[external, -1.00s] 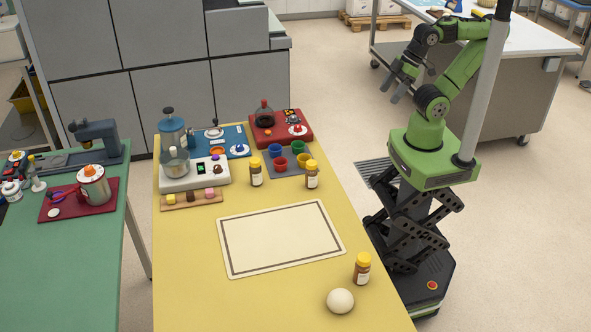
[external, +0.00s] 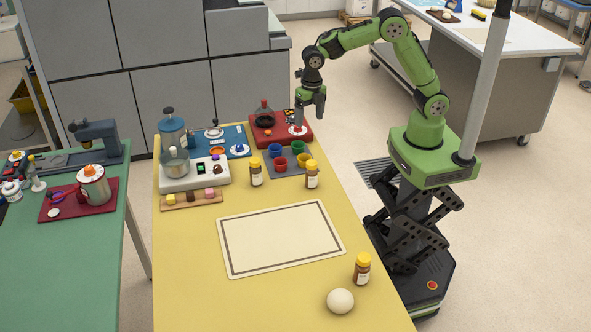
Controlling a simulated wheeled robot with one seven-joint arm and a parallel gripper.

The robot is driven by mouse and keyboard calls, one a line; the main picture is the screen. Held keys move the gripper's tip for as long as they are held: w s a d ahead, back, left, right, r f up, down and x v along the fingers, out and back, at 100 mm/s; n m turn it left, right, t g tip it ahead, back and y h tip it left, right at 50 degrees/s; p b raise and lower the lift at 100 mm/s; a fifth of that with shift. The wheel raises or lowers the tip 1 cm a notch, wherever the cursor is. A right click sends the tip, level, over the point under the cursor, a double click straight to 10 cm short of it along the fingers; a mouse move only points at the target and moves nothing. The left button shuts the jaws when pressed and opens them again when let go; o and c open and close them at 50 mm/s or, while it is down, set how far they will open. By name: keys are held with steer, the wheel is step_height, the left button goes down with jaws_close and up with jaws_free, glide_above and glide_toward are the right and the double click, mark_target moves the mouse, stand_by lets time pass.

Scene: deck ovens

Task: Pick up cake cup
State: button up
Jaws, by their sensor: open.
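Small coloured cups stand on a grey tray (external: 283,176) at the far right of the yellow table: a blue cup (external: 275,151), a green cup (external: 297,147), a red cup (external: 281,164) and a yellow cup (external: 304,160). I cannot tell which of these, if any, is the cake cup. My gripper (external: 308,118) points down, open and empty, in the air at the table's far right corner. In the picture it is just above the green cup and overlaps the red board (external: 262,142). Its exact height is unclear.
Two yellow-capped jars (external: 256,174) (external: 312,177) stand near the cups. A white mixer station (external: 200,182) and a wooden strip (external: 179,203) with small blocks are left. A framed mat (external: 280,238) lies bare. A third jar (external: 362,270) and a white ball (external: 340,301) are in front.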

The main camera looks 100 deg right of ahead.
step_height(320, 180, down, 3)
steer(key=w+d+n, duration=0.1)
steer(key=n, duration=0.1)
steer(key=b, duration=0.2)
glide_above(304, 158)
steer(key=a, duration=0.2)
steer(key=f, duration=0.9)
steer(key=shift+w+f, duration=0.2)
step_height(304, 158, down, 6)
steer(key=shift+w+f, duration=0.1)
steer(key=shift+c, duration=0.5)
steer(key=c, duration=1)
